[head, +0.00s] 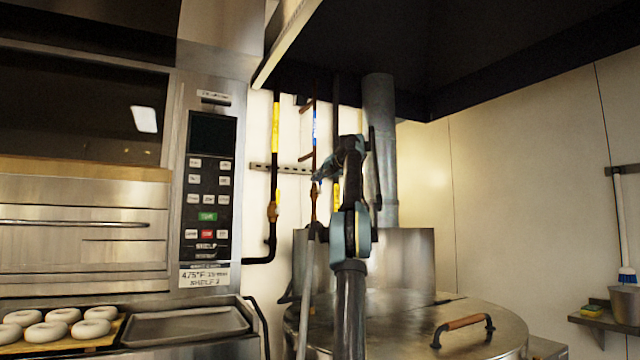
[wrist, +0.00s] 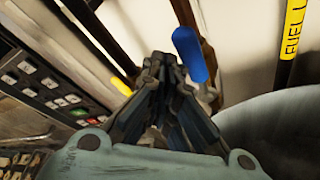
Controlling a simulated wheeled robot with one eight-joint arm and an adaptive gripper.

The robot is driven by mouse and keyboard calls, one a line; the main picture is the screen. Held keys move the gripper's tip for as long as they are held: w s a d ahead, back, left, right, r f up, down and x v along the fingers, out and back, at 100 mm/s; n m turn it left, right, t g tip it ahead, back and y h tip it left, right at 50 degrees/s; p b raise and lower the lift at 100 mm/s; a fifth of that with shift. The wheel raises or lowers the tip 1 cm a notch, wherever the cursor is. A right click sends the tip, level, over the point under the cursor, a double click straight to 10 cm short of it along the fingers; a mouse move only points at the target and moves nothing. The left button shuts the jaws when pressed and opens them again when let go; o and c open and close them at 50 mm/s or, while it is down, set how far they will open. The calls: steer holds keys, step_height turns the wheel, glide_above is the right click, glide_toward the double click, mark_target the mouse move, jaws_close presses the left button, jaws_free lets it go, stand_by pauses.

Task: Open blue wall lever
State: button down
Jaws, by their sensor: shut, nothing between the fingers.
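The blue wall lever (wrist: 189,54) shows in the wrist view as a rounded blue handle on a pipe at the wall. It is just right of and beyond the fingertips of my gripper (wrist: 160,62). My gripper is shut and empty, its fingers pointing toward the wall. Whether a finger touches the lever cannot be told. In the head view my gripper (head: 318,178) is at the wall pipes, left of the large grey flue. The blue handle is not clear there, as my arm and gripper cover that part of the pipes.
An oven control panel (head: 209,185) stands left of the pipes. A yellow-marked pipe (head: 276,130) runs down the wall beside it. A large kettle with a lid (head: 400,325) and a lid handle (head: 464,323) is below my arm. Bagels (head: 45,333) lie at lower left.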

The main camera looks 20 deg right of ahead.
steer(key=shift+d+r, duration=0.1)
steer(key=shift+d, duration=0.1)
steer(key=shift+d, duration=0.15)
stand_by(0.4)
steer(key=s+a, duration=0.1)
steer(key=a, duration=0.3)
steer(key=s+d, duration=0.5)
steer(key=s, duration=0.3)
steer(key=shift+s, duration=0.1)
stand_by(0.5)
